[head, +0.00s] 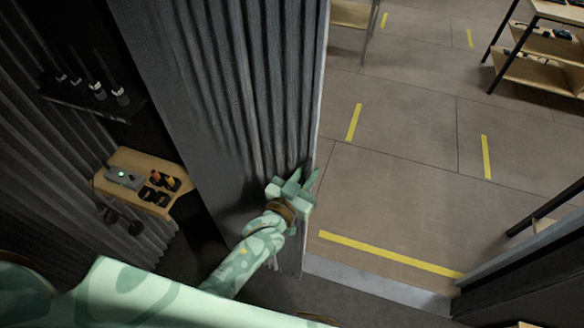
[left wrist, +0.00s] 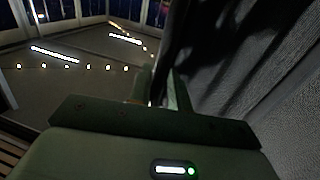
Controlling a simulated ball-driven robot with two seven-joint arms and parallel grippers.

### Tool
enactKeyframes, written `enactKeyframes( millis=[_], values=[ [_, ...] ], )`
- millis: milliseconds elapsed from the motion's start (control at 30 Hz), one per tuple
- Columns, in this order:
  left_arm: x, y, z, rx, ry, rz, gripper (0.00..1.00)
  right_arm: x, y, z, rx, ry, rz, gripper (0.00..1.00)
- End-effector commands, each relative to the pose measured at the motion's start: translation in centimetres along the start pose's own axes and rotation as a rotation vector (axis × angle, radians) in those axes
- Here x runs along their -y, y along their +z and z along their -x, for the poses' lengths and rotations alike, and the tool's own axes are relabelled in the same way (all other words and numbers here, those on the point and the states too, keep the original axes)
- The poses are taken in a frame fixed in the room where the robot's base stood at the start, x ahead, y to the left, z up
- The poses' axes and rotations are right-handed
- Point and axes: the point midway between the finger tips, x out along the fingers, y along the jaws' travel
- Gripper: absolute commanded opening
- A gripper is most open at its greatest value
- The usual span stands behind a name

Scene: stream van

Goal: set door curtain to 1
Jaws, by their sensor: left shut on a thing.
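The door curtain (head: 245,85) is dark grey and pleated. It hangs at the left side of the doorway in the head view, with its free edge next to the open floor. My left gripper (head: 300,182) is at the lower part of that edge and is shut on the curtain. In the left wrist view the gripper's fingers (left wrist: 163,92) meet a dark vertical edge, and the curtain's folds (left wrist: 235,60) fill the right side. The fingers hide the exact spot of the grip. My right gripper is not in view.
The doorway sill (head: 375,287) lies to the right, with tiled floor and yellow tape (head: 390,254) beyond it. A small wooden shelf (head: 135,182) with a grey device (head: 124,176) is at the left. A shelf rack (head: 540,68) stands at the far right.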

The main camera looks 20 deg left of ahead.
Motion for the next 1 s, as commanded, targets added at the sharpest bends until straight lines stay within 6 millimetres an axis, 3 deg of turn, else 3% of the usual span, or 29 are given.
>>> enactKeyframes(
  millis=[400, 433, 467, 500, 833, 1000],
  values=[
    [-0.5, 0.0, -0.1, 0.0, 0.002, -0.001, 0.0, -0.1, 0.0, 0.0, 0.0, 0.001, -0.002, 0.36],
    [-0.5, 0.0, -0.1, 0.0, 0.002, -0.001, 0.22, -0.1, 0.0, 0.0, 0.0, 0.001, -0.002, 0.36],
    [-0.5, 0.0, -0.1, 0.0, 0.002, -0.001, 0.3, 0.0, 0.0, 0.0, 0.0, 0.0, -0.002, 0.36],
    [-0.5, 0.0, -0.1, 0.0, 0.002, -0.001, 0.32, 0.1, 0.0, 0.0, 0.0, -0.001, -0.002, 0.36],
    [-0.4, 0.1, 0.4, 0.0, 0.0, 0.0, 0.32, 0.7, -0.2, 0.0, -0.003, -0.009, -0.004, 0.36],
    [-0.4, 0.2, 3.4, 0.003, 0.001, 0.0, 0.32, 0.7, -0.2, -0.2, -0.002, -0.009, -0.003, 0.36]
  ],
)
